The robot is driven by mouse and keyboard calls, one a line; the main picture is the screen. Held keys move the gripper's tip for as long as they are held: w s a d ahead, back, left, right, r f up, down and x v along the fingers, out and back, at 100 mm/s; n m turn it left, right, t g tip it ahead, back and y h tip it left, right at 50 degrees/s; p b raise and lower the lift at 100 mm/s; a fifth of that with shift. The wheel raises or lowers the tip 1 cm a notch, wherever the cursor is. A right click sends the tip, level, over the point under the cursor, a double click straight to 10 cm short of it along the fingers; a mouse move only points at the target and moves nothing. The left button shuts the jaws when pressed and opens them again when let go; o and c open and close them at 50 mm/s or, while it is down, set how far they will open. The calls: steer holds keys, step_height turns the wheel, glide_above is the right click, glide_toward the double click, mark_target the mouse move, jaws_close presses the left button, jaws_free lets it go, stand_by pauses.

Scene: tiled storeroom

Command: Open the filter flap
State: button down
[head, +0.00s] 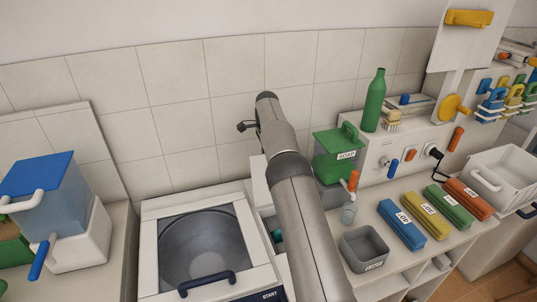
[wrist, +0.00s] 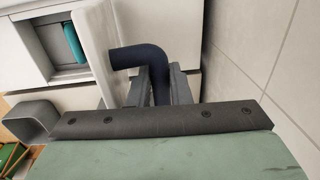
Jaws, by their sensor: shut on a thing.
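In the wrist view, a white panel (wrist: 97,42), which looks like the filter flap, stands out at an angle. A dark blue bent handle (wrist: 138,56) is fixed to it. My gripper (wrist: 159,82) is shut on this handle, with one dark finger on each side. To the left of the panel is a grey recess with a teal piece (wrist: 74,43) in it. I cannot tell how far the panel has swung. In the head view my arm hides the gripper and the handle.
A top-loading washer (head: 148,247) with a round drum and dark lid handle stands left of my arm. Right are a green soap box (head: 335,163), a green bottle (head: 374,103), a grey bin (head: 364,248) and labelled coloured blocks (head: 401,224). A tiled wall (head: 180,103) is close behind.

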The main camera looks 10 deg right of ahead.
steer(key=shift+f, duration=0.15)
steer(key=c, duration=1.6)
jaws_free()
steer(key=shift+o, duration=0.2)
steer(key=shift+r, duration=0.2)
step_height(320, 180, up, 7)
steer(key=shift+s+f, duration=0.15)
steer(key=shift+r, duration=0.3)
steer(key=shift+s, duration=0.1)
